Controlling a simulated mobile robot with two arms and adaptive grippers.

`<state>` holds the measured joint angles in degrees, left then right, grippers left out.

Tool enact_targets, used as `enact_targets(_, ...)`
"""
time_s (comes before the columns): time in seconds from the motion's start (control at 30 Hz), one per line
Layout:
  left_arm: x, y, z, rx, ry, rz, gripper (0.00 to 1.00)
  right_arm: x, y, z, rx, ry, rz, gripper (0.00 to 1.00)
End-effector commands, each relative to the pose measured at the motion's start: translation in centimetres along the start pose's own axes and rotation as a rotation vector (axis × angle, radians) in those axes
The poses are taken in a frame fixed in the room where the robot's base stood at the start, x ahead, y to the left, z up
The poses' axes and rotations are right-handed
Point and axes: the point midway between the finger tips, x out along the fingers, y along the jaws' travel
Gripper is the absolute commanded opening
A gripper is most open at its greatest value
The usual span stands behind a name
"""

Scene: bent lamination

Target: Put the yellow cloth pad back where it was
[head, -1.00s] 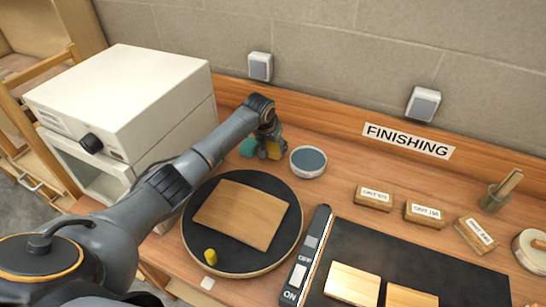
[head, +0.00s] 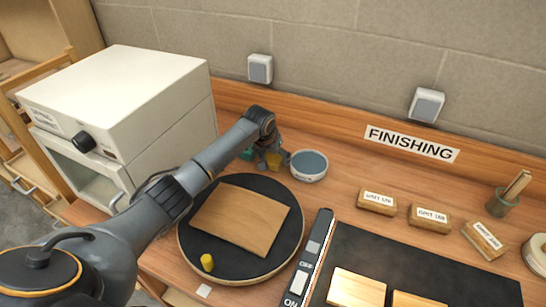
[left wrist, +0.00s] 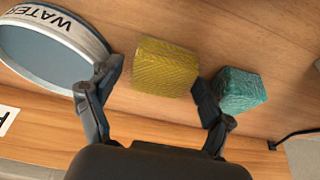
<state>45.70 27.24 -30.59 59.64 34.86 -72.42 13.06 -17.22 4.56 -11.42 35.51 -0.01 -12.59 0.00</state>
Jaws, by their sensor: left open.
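The yellow cloth pad (left wrist: 165,68) is a ribbed block on the wooden bench, between the water bowl (left wrist: 52,48) and a teal pad (left wrist: 240,90) in the left wrist view. My left gripper (left wrist: 155,78) is open, with one finger on each side of the yellow pad; whether either finger touches it I cannot tell. In the head view my left gripper (head: 264,152) partly hides the yellow pad (head: 274,160) and the teal pad (head: 247,154). The water bowl (head: 309,165) stands just right of them. My right gripper is not in view.
A white oven (head: 120,90) stands at left. The backboard (head: 330,122) is close behind.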

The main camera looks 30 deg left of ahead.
Motion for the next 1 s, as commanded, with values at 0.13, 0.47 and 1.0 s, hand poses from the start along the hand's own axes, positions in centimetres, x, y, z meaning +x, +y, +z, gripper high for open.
enact_targets(0.13,-0.2,0.0,-0.1,0.000,0.001,0.000,0.80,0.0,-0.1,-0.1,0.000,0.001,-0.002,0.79)
enact_targets(0.47,-4.7,0.0,-0.2,0.002,0.005,0.001,0.80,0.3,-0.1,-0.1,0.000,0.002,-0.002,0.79)
enact_targets(1.0,-12.3,0.0,-0.2,0.000,0.000,0.000,0.80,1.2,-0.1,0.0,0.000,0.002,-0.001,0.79)
